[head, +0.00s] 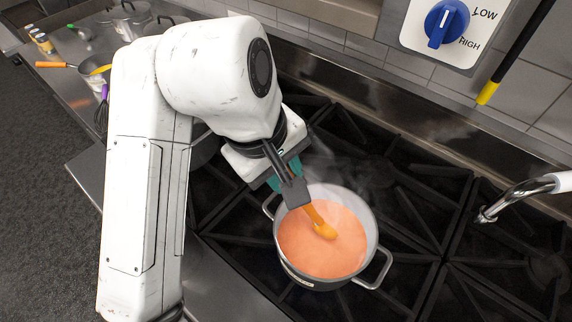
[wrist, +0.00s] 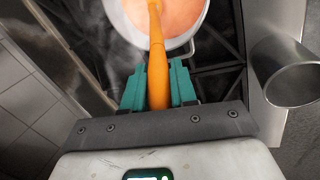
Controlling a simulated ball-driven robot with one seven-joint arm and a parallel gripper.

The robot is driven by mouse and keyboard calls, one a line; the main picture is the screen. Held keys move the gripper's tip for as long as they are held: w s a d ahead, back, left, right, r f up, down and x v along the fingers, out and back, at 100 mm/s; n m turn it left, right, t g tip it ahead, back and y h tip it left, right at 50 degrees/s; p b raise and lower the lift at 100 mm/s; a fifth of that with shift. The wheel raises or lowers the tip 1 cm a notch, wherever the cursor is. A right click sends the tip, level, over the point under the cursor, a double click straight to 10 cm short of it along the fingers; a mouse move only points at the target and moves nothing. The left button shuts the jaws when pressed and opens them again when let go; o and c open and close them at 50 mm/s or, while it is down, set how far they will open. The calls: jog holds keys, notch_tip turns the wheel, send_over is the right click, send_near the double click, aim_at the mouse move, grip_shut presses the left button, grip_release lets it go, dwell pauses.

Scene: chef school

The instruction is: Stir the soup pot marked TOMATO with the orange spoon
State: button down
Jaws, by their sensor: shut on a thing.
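The orange spoon (head: 318,220) is held in my gripper (head: 284,179), with its head end in the orange-red soup (head: 341,252). The soup fills much of a grey pot (head: 300,281) with two side handles, standing on the stove. A small label shows low on the pot's front, but its words are too small to read. In the wrist view, the green fingers of my gripper (wrist: 158,88) are shut on the spoon handle (wrist: 157,70), and the pot (wrist: 190,38) lies beyond. The gripper is at the pot's upper left rim in the head view, above the soup.
Black burner grates (head: 425,200) surround the pot. A metal faucet (head: 520,195) reaches in from the right. A blue knob (head: 447,22) marked LOW and HIGH is on the back wall. Other pots (head: 130,15) and utensils (head: 57,65) stand on the left counter. Steam rises near the pot.

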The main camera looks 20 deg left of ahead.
jog(key=shift+r, duration=6.6)
